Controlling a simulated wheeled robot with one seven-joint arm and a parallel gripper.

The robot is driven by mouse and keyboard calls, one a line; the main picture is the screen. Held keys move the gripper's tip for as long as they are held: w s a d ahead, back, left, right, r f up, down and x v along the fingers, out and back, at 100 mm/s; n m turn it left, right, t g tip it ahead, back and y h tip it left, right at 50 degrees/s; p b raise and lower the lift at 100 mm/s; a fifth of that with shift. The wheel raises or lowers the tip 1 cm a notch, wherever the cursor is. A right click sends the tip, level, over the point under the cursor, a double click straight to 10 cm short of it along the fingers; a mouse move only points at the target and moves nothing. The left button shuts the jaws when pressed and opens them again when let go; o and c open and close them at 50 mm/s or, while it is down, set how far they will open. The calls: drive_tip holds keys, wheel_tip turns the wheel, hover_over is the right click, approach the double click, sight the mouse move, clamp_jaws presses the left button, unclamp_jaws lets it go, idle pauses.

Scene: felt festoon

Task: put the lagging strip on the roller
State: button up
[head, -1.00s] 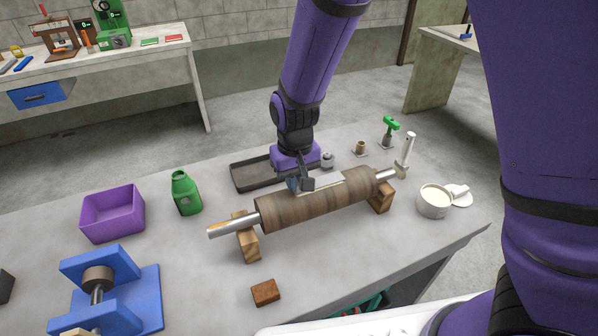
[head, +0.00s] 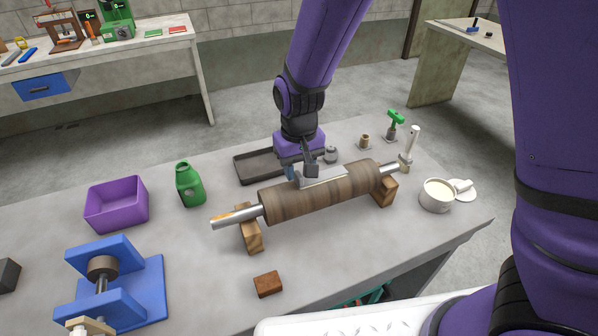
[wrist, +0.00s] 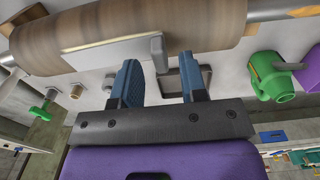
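The roller (head: 330,194) is a brown wooden-looking cylinder on a metal shaft (head: 237,216), resting across two wooden blocks (head: 250,238). A pale grey strip, seemingly the lagging strip (head: 325,177), lies lengthwise along the roller's top. It also shows in the wrist view (wrist: 115,53), against the roller (wrist: 130,30), with a bent or wider end near my fingers. My gripper (head: 302,172) is just above the strip's left part. In the wrist view my gripper's (wrist: 160,78) two blue fingers stand apart with a clear gap; it looks empty. Whether a finger touches the strip is hidden.
A dark tray (head: 258,166) lies behind the roller. A green bottle (head: 189,185), purple bin (head: 117,205) and blue stand (head: 118,285) are left. A cream-filled pot (head: 437,194) stands right. A brown block (head: 267,284) lies in front. Bare table separates these.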

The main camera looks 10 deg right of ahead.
wheel_tip(320, 180, up, 10)
drive_tip(key=shift+r, duration=0.2)
drive_tip(key=s+d+r+m+t, duration=0.1)
drive_tip(key=s+d+r, duration=0.35)
drive_tip(key=d, duration=0.25)
drive_tip(key=s+d+r+t+y, duration=0.1)
drive_tip(key=s+d+r, duration=0.2)
drive_tip(key=d+r, duration=0.3)
drive_tip(key=s+d+r+m+t, duration=0.1)
drive_tip(key=s+d+r+t, duration=0.15)
drive_tip(key=d+r, duration=0.35)
drive_tip(key=s+d+m+h, duration=0.1)
drive_tip(key=s+d, duration=0.4)
drive_tip(key=s, duration=0.3)
drive_tip(key=shift+s+d+t, duration=0.25)
drive_tip(key=shift+d+t, duration=0.05)
drive_tip(key=shift+t, duration=0.05)
